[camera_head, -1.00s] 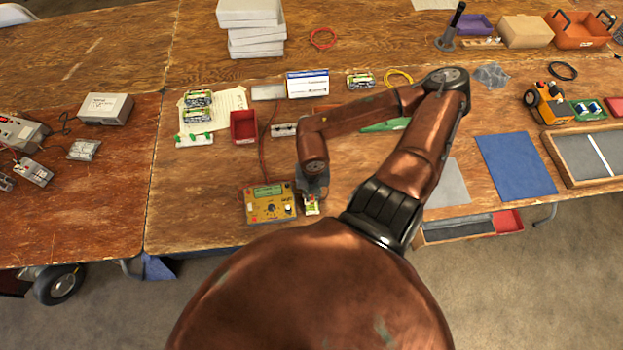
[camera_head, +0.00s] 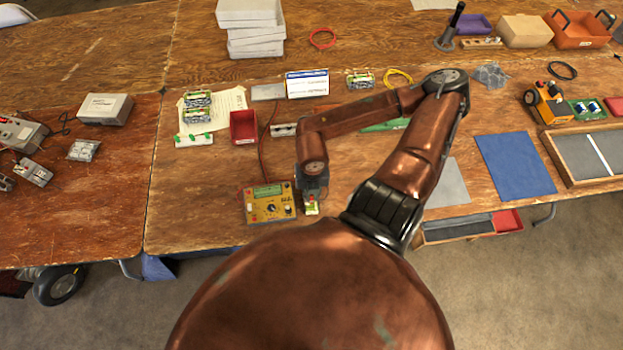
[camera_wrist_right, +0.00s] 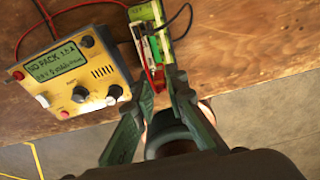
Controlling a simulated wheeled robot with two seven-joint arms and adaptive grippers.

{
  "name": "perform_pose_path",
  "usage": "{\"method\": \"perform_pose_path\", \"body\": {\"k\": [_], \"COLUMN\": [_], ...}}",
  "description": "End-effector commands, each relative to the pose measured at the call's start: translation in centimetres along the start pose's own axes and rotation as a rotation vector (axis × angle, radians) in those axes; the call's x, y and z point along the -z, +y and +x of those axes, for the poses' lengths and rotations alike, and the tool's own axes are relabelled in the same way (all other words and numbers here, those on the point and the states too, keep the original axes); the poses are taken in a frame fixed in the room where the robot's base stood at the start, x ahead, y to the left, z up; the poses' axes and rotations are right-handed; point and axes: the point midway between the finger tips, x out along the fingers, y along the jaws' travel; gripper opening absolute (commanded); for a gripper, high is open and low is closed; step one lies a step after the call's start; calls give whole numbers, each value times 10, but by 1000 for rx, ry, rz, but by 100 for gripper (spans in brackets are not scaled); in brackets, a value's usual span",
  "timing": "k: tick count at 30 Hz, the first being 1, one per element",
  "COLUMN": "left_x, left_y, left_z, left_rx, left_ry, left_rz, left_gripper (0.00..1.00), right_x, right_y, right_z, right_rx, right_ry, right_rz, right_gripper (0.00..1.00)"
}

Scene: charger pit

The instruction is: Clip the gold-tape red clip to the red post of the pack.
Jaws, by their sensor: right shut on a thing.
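My right gripper (camera_wrist_right: 169,88) is shut on a red clip (camera_wrist_right: 157,78), which shows between its fingertips at the near end of a green pack (camera_wrist_right: 148,20). The fingers hide part of the clip and the red post, so I cannot tell whether the clip is seated on it. Gold tape cannot be made out. In the head view my right gripper (camera_head: 313,188) points down just above the pack (camera_head: 311,206). The yellow charger (camera_head: 268,203) stands left of the pack; its display (camera_wrist_right: 55,62) in the wrist view reads "NO PACK". My left gripper is out of view.
A red lead (camera_wrist_right: 75,9) and a black lead (camera_wrist_right: 186,14) run near the pack. The table's front edge is close to the pack.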

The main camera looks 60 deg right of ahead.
Motion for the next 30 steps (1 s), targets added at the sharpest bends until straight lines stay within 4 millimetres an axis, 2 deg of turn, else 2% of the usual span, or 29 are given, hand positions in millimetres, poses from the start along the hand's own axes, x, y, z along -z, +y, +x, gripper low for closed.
{"method": "perform_pose_path", "body": {"k": [27,28,30], "left_x": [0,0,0], "left_y": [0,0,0], "left_z": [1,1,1], "left_rx": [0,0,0], "left_ry": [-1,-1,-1], "left_rz": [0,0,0], "left_gripper": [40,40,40], "right_x": [0,0,0], "right_y": [0,0,0], "right_z": [3,3,3], "right_rx": [0,0,0], "right_ry": [0,0,0], "right_rz": [0,0,0], "right_gripper": [0,14,18]}}
